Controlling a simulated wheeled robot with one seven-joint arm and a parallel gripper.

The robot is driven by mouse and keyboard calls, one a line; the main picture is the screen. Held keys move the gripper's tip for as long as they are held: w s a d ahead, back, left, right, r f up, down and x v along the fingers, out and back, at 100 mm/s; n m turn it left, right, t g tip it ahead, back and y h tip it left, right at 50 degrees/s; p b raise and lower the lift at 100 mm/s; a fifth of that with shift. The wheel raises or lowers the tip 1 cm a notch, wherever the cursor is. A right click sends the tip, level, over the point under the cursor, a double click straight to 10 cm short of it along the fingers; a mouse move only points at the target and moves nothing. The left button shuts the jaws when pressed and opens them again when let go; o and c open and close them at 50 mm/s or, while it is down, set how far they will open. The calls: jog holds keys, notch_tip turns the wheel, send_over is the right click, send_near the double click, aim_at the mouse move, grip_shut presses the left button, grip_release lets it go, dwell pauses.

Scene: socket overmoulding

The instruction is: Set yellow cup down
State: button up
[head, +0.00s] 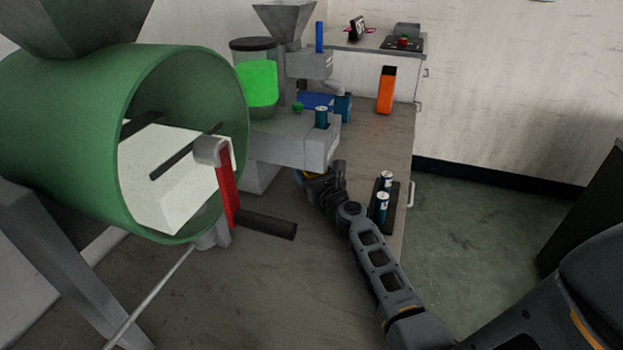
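My arm reaches from the lower right to the worktable, and my gripper (310,180) is low beside the base of the grey machine. No whole yellow cup is visible. The fingertips are too small and partly hidden, so I cannot tell whether they are open or shut.
The grey machine (290,150) and a green drum (60,100) with a red lever (227,190) stand left of my arm. Two cylinders stand on a black tray (391,215) at the table's right edge. An orange bottle (385,92) stands farther back. Bare tabletop (300,290) lies in front.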

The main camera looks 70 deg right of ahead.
jog(key=shift+f, duration=0.1)
jog(key=shift+f, duration=0.1)
jog(key=shift+f, duration=0.15)
jog(key=o, duration=1.1)
jog(key=shift+r, duration=0.3)
jog(key=v, duration=1.2)
jog(key=shift+b, duration=0.3)
